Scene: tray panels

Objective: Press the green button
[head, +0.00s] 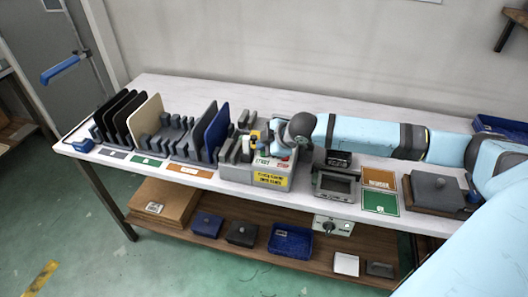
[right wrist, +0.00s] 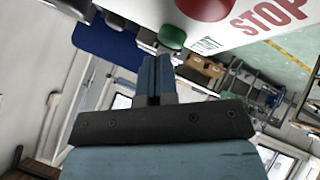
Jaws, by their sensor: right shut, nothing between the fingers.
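The green button (right wrist: 172,36) shows in the right wrist view as a round cap on a pale control box, beside a larger red button (right wrist: 205,6) and red STOP lettering. In the head view, the grey control box (head: 234,174) stands at the table's front edge with START and STOP labels and a yellow label. My right gripper (right wrist: 156,62) is shut and empty, its fingertips close to the green button; whether they touch it I cannot tell. In the head view, my right gripper hides the buttons. My left gripper is not in view.
Left of the box stand slotted racks with black, cream and blue panels (head: 216,131). To the right are a small screen unit (head: 336,185), coloured cards (head: 380,201) and a dark lidded tray (head: 436,190). The table's back strip is clear.

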